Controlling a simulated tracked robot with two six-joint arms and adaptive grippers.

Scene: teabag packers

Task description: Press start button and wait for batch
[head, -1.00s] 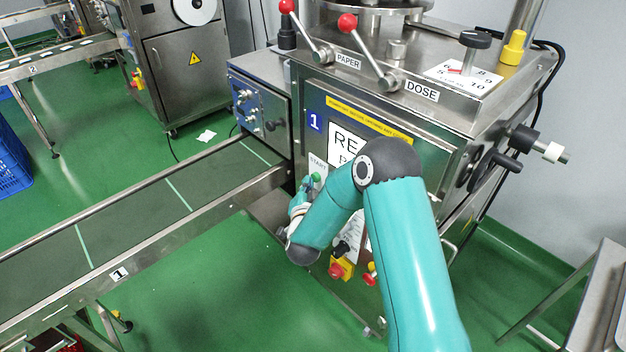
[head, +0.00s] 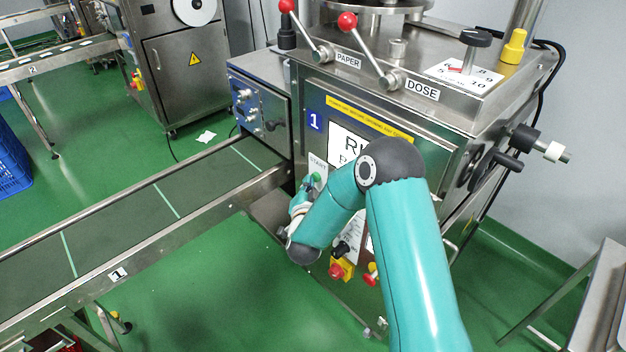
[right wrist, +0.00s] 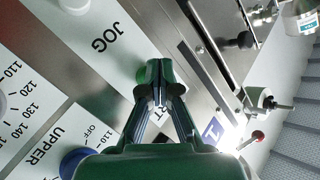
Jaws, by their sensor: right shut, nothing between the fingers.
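The packer labelled 1 (head: 315,122) stands in the middle of the head view. The green start button (head: 316,177) sits below the START label (head: 317,163). My left gripper is not in view.
A conveyor (head: 130,220) with light cross lines runs left from the packer and is bare. A red stop button (head: 337,270) on a yellow base sits below my wrist. In the wrist view a JOG label (right wrist: 105,38) and a blue knob (right wrist: 75,160) are close by.

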